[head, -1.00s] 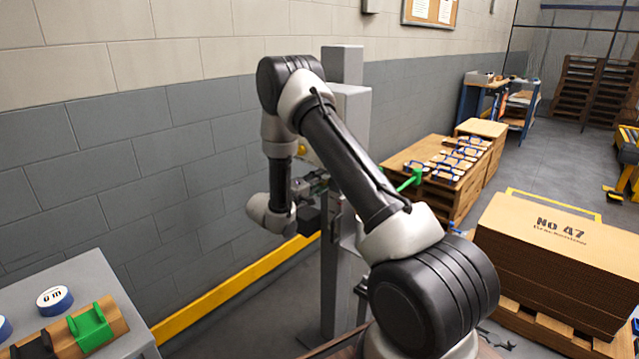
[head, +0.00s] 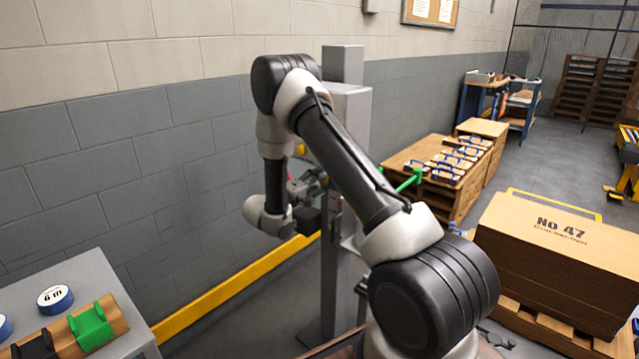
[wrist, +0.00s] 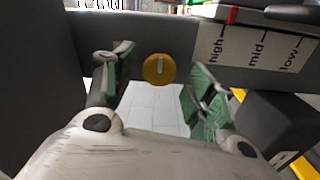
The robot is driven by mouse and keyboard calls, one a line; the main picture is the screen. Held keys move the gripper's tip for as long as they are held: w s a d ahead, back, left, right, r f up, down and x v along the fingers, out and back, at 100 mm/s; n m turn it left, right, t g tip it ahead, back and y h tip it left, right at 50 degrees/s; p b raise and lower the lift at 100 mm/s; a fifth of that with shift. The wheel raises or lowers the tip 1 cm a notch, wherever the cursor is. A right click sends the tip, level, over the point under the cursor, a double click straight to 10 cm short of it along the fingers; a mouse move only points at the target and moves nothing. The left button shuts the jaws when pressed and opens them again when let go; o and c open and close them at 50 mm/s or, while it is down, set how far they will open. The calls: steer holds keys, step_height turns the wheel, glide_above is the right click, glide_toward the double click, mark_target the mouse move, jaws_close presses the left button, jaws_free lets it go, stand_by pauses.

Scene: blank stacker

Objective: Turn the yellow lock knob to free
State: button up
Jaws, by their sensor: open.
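The yellow lock knob (wrist: 159,69) is a round disc with a pale bar standing upright on its face. It sits on a dark grey panel in the wrist view, ahead of my gripper. My gripper (wrist: 158,88) is open, with one green-padded finger to the left of the knob and one to the right. The fingers look apart from the knob, and nothing is between them. In the head view my gripper (head: 308,190) is beside the grey machine column, and my arm hides much of it. A small yellow spot (head: 300,150) shows there, partly hidden.
A label (wrist: 258,48) reading high, mid, low is right of the knob, with a red mark (wrist: 232,15) above it. A dark block (wrist: 262,125) stands at lower right. Grey wall runs left of the column. A carton stack (head: 560,260) and a side table (head: 75,300) flank my arm.

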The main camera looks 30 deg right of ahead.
steer(key=v, duration=1)
steer(key=shift+a, duration=0.3)
steer(key=shift+s, duration=0.15)
